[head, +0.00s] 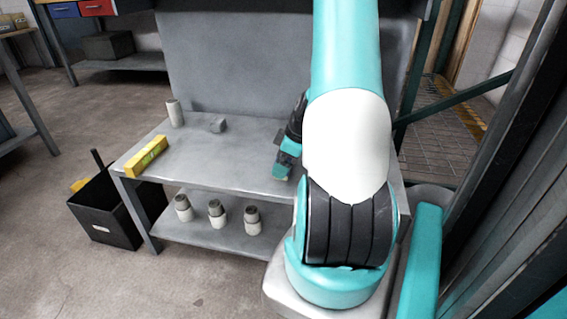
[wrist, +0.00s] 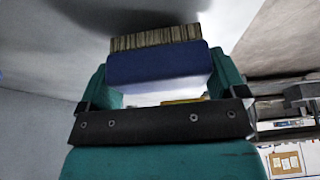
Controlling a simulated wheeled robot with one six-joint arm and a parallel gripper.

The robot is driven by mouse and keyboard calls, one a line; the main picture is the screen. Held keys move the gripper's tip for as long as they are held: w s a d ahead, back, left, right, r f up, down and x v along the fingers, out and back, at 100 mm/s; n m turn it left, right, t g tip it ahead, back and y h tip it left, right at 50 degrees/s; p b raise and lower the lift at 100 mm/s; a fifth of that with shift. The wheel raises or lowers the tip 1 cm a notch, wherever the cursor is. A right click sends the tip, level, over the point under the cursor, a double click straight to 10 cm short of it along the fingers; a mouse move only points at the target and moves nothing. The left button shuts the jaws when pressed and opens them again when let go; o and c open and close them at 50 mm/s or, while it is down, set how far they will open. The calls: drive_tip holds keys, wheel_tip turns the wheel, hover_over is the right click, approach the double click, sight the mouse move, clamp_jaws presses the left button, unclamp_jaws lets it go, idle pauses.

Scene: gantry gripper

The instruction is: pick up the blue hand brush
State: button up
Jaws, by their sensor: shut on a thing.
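The blue hand brush (wrist: 155,66) fills the space between my two teal fingers in the wrist view. Its row of tan bristles (wrist: 155,38) points to the top of the picture, toward a grey surface with a dark shadow on it. My gripper (wrist: 160,80) is shut on the brush body, one finger on each side. In the head view my gripper (head: 284,165) is over the right part of the grey workbench (head: 225,165), partly behind my arm. The brush cannot be made out clearly there. I cannot tell whether the bristles touch the bench.
A yellow level (head: 147,156) lies at the bench's left edge. A pale cylinder (head: 174,112) and a small grey part (head: 218,125) are toward the back. Three capped bottles (head: 217,213) stand on the lower shelf. A black bin (head: 103,212) is on the floor at left. The bench middle is clear.

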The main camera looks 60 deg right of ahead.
wheel_tip(320, 180, up, 19)
drive_tip(key=p, duration=0.7)
drive_tip(key=shift+r, duration=0.15)
